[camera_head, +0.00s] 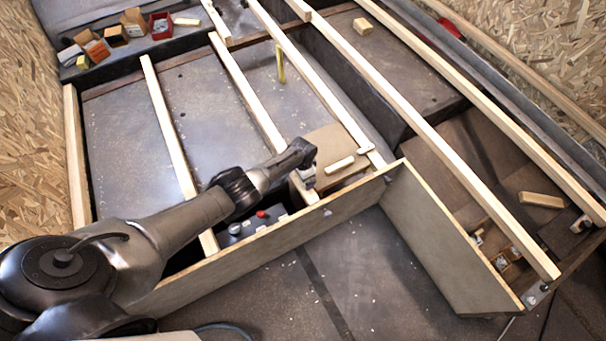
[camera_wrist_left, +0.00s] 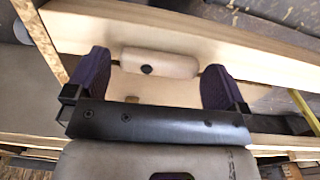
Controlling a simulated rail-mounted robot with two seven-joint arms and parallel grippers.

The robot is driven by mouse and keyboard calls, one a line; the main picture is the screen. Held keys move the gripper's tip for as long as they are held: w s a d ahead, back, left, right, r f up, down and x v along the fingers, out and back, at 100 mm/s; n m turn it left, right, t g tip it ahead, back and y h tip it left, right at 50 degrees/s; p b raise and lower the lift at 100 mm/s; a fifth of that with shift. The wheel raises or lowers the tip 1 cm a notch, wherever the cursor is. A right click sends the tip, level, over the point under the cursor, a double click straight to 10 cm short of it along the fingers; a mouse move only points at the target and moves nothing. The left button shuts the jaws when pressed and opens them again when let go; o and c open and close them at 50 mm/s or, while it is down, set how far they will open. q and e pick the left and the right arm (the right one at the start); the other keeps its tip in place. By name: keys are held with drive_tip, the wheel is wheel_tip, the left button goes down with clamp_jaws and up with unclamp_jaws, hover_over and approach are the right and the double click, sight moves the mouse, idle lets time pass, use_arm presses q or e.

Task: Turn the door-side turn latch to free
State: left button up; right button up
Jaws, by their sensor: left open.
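In the left wrist view, a pale wooden turn latch (camera_wrist_left: 158,62) with a dark screw at its middle lies against a pale wooden piece. My left gripper (camera_wrist_left: 157,76) is open, with one dark finger near each end of the latch; I cannot tell whether they touch it. In the head view, my left gripper (camera_head: 307,180) is at the near end of a slat, by the front panel (camera_head: 285,233), and hides what is under it. A similar small wooden piece (camera_head: 366,149) sits on the slat to its right. My right gripper is not in view.
A short pale bar (camera_head: 339,165) lies on a brown board right of my gripper. A dark box with a red knob (camera_head: 261,214) is below my forearm. Long slats (camera_head: 168,130) cross the frame. An upright brass-coloured piece (camera_head: 280,64) stands farther back.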

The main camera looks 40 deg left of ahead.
use_arm(q)
wheel_tip(320, 180, up, 13)
drive_tip(key=p, duration=0.9)
drive_tip(key=shift+r, duration=0.15)
